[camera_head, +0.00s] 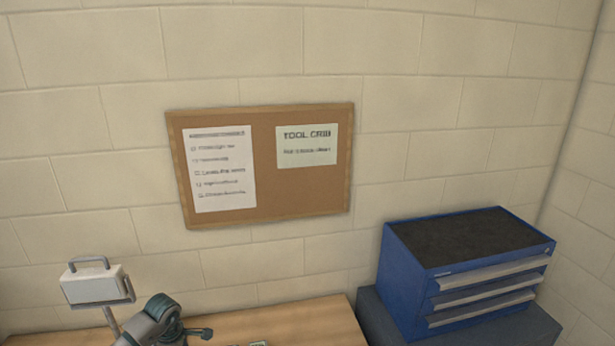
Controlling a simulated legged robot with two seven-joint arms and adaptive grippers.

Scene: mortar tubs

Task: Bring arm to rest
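Neither of my grippers shows in the head view, and I cannot see whether they hold anything. No mortar tub is in the picture. The view is mostly a pale block wall (440,120) with a wooden bench top (300,322) at the bottom edge.
A blue drawer chest (405,275) stands on a dark grey cabinet (375,318) at the lower right. A corkboard (265,180) hangs on the wall. A white lamp-like box (92,285) and a dark teal, vise-like object (155,320) are at the lower left. The visible bench middle looks mostly clear.

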